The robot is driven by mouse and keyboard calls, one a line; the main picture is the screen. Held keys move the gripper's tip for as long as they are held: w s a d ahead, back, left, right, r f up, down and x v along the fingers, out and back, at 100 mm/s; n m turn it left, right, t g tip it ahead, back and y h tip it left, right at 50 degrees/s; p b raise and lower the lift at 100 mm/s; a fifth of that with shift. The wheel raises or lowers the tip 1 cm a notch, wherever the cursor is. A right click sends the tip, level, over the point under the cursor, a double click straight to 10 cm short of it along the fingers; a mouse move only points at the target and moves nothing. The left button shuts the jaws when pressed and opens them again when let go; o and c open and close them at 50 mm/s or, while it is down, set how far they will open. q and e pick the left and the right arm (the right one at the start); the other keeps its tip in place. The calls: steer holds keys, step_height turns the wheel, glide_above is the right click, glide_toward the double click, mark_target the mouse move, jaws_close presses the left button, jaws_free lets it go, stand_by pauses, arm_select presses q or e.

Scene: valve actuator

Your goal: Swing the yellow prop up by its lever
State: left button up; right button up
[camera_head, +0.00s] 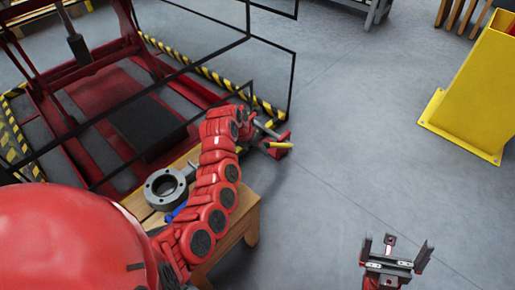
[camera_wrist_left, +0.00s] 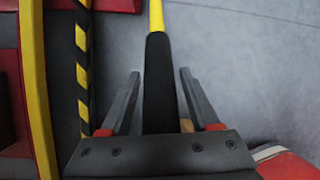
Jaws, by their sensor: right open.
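The lever shows in the left wrist view as a yellow rod with a black grip (camera_wrist_left: 158,80). My left gripper (camera_wrist_left: 160,74) is open, with one finger on each side of the grip and a gap on both sides. In the head view, my left gripper (camera_head: 272,139) is beside the red lift frame, and a short yellow piece (camera_head: 281,145) shows at it. A yellow bar (camera_wrist_left: 38,90) runs along the left of the wrist view; I cannot tell if it is the prop. My right gripper (camera_head: 395,250) is open and empty over the floor.
The red lift frame (camera_head: 98,72) with black-and-yellow edging and black rails fills the upper left. A wooden table (camera_head: 249,214) with a grey flanged ring (camera_head: 166,188) is below my left arm. A yellow stand (camera_head: 478,88) is at the right. The middle floor is clear.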

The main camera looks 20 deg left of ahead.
arm_select(q)
jaws_close()
stand_by(1.2)
